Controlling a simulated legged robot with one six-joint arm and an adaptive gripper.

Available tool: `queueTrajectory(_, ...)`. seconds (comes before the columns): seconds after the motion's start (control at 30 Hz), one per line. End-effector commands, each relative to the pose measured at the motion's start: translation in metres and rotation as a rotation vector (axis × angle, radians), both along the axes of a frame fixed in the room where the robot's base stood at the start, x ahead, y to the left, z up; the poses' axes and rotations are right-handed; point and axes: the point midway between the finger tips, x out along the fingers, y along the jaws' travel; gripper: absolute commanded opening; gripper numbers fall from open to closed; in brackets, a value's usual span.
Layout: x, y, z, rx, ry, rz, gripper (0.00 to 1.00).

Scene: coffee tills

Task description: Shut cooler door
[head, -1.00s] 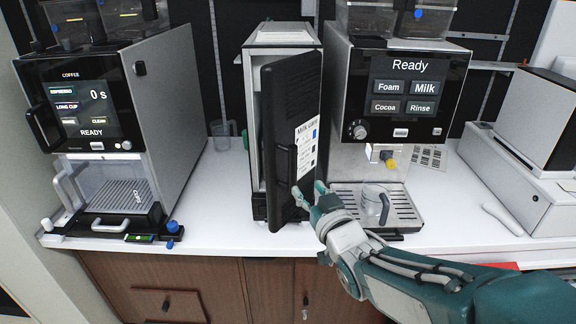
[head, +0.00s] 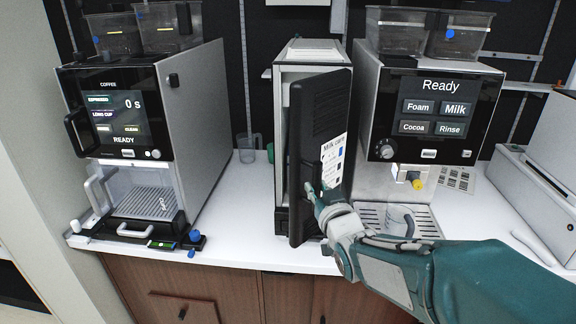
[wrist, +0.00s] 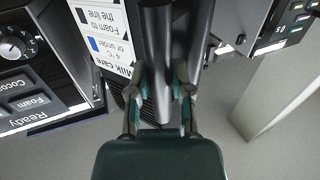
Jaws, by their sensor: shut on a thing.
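The cooler (head: 281,150) is a narrow grey cabinet between two coffee machines. Its black door (head: 325,110), with a white milk label, stands ajar and turned out toward the front. My gripper (head: 314,192) is at the lower part of the door's outer face, reaching in from the right. In the wrist view, my gripper (wrist: 160,88) has its teal-padded fingers on both sides of a dark upright bar, the door handle (wrist: 157,60), and is shut on it. In the head view my fingers cover part of the handle.
A coffee machine (head: 195,110) stands at the left and another (head: 435,75) close at the right. A glass cup (head: 398,222) sits on the right machine's drip tray (head: 425,217), near my arm.

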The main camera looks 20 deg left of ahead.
Motion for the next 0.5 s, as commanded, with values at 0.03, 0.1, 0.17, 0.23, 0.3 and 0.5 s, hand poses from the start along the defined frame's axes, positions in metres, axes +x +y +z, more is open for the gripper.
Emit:
queueTrajectory(0.03, 0.001, 0.006, 0.001, 0.0, -0.002, 0.002, 0.0)
queueTrajectory(0.1, 0.004, 0.012, 0.001, 0.002, -0.002, 0.002, 0.0)
queueTrajectory(0.17, 0.005, 0.018, 0.0, 0.001, -0.002, 0.003, 0.0)
queueTrajectory(0.23, 0.007, 0.024, 0.001, 0.001, -0.003, 0.002, 0.0)
queueTrajectory(0.3, 0.009, 0.03, 0.001, 0.002, -0.002, 0.002, 0.0)
queueTrajectory(0.5, 0.011, 0.039, 0.001, 0.001, -0.003, 0.002, 0.0)
